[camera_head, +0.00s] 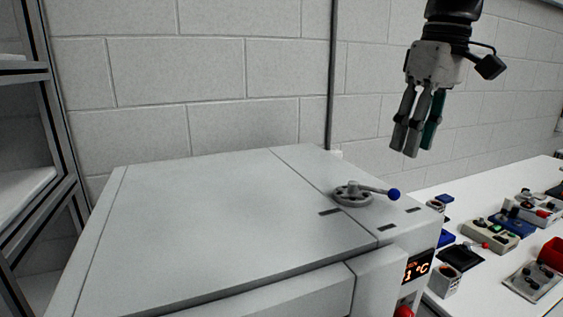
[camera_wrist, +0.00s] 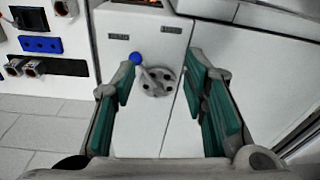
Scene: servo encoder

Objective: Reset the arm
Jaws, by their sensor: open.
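My gripper (camera_head: 412,130) hangs in the air at the upper right of the head view, pointing down, in front of the brick wall. It is above and apart from the white cabinet (camera_head: 200,220). In the wrist view the gripper (camera_wrist: 165,105) has its green-padded fingers spread wide with nothing held between them. A grey round dial (camera_head: 352,195) with a lever ending in a blue ball (camera_head: 393,194) sits on the cabinet top. In the wrist view the dial (camera_wrist: 157,80) shows between the fingers, some distance beyond them.
A white table (camera_head: 500,180) to the right of the cabinet holds several switch boxes (camera_head: 490,235). A lit display (camera_head: 417,267) is on the cabinet's front. A metal shelf frame (camera_head: 45,120) stands at the left. The air around my gripper is clear.

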